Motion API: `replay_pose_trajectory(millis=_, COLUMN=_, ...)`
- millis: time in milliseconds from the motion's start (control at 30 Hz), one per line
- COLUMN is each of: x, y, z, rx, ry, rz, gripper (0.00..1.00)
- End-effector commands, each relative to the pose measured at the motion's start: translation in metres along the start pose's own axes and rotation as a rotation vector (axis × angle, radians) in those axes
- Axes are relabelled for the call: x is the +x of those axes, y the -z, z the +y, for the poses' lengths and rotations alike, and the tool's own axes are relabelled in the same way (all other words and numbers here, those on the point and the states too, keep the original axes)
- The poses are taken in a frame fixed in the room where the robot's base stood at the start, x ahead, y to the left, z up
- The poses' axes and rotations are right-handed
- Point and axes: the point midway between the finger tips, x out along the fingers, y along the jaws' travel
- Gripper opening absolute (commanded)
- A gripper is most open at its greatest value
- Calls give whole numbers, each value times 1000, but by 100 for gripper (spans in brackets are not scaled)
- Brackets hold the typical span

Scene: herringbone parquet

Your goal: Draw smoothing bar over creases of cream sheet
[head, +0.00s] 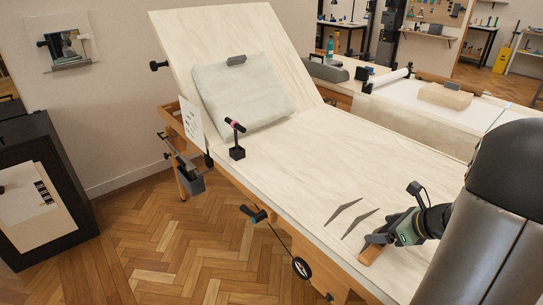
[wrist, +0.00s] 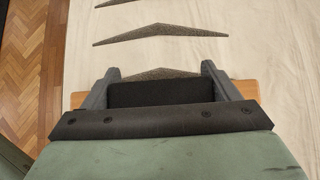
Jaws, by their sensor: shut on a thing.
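The cream sheet (head: 300,165) covers the long padded table, and it fills the right of the wrist view (wrist: 270,50). Its creases show as dark, thin chevrons: one farther (head: 342,211) and one nearer (head: 361,223) in the head view. In the wrist view one crease (wrist: 160,34) lies just ahead of my gripper, another is cut by the top edge, and a third (wrist: 160,73) shows partly between the fingers. My gripper (head: 383,237) is shut on the wooden smoothing bar (head: 370,254), low at the sheet's near end. The bar's ends (wrist: 246,88) stick out past both fingers; its middle is hidden.
A pale pillow (head: 240,95) leans on the raised backrest. A small black clamp-like stand (head: 237,153) is at the table's left edge. A second table with a box (head: 445,95) stands behind. Bare parquet (head: 190,235) lies to the left. The sheet's middle is clear.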

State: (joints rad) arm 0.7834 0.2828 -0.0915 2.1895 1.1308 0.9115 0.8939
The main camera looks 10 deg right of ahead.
Motion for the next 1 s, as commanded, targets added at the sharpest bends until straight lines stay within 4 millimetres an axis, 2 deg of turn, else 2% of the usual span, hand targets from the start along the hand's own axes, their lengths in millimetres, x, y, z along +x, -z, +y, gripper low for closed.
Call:
replay_pose_trajectory(millis=600, x=3, y=-2, z=0, rx=-1, ry=1, rz=-1, gripper=54)
replay_pose_trajectory(millis=1000, x=25, y=-26, z=0, rx=-2, ry=0, rz=-2, gripper=54)
